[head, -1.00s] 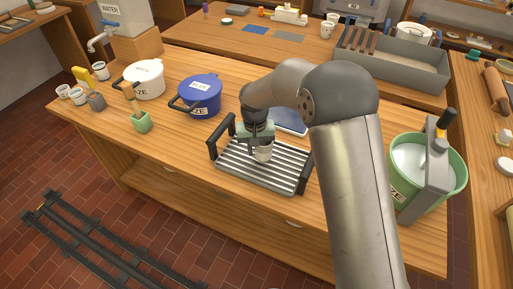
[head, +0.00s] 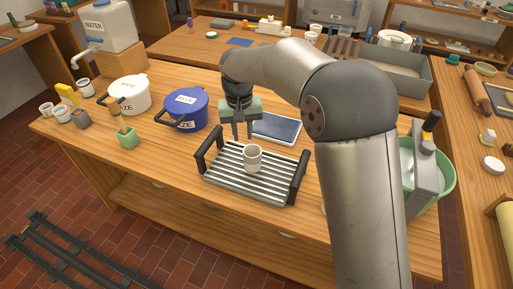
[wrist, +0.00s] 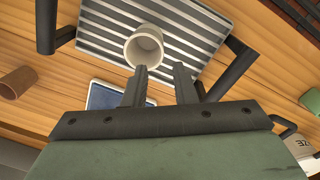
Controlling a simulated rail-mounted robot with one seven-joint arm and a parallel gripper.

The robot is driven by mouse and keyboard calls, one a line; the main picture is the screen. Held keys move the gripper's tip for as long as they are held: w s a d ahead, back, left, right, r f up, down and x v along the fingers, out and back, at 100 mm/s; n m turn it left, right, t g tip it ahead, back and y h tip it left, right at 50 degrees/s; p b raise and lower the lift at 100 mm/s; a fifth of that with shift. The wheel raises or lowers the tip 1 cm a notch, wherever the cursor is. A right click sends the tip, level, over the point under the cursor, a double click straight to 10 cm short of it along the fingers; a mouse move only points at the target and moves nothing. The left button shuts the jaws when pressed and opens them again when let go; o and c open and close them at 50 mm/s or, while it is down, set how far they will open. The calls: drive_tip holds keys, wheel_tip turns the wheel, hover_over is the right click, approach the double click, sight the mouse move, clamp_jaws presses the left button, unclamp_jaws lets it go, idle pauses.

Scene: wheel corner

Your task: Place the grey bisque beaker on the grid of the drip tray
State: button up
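A pale grey, off-white beaker (head: 252,158) stands upright on the ribbed grid of the drip tray (head: 222,182), near its middle. In the wrist view the beaker (wrist: 144,47) shows its open mouth, with the tray's slats (wrist: 100,22) around it. My gripper (head: 242,136) is above and behind the beaker, near the tray's back edge. Its two fingers (wrist: 160,72) are apart with nothing between them, and they look clear of the beaker. A darker grey cup (head: 82,119) stands at the table's left end.
Black handles (head: 299,177) rise at both tray ends. A blue tablet-like slab (head: 277,128) lies behind the tray. A blue pot (head: 186,110) and white pot (head: 129,95) stand left. A green bucket (head: 442,178) is right. A brown cup (wrist: 18,82) shows in the wrist view.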

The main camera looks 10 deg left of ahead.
drive_tip(key=shift+d+r, duration=0.1)
drive_tip(key=shift+r, duration=0.05)
drive_tip(key=s+d+r+m, duration=0.1)
drive_tip(key=s+d+r, duration=0.15)
drive_tip(key=d, duration=0.45)
drive_tip(key=s+d+r, duration=0.1)
drive_tip(key=s+d, duration=0.3)
drive_tip(key=d, duration=0.4)
drive_tip(key=s+d+r+m, duration=0.1)
drive_tip(key=s+d, duration=0.2)
drive_tip(key=d, duration=0.4)
drive_tip(key=s+d+f+m, duration=0.1)
drive_tip(key=s+d+f, duration=0.1)
drive_tip(key=s+d, duration=0.3)
drive_tip(key=s+d+f+m, duration=0.1)
drive_tip(key=s+d, duration=0.4)
drive_tip(key=s, duration=0.5)
drive_tip(key=shift+s+d+f, duration=0.25)
drive_tip(key=shift+s+f, duration=0.1)
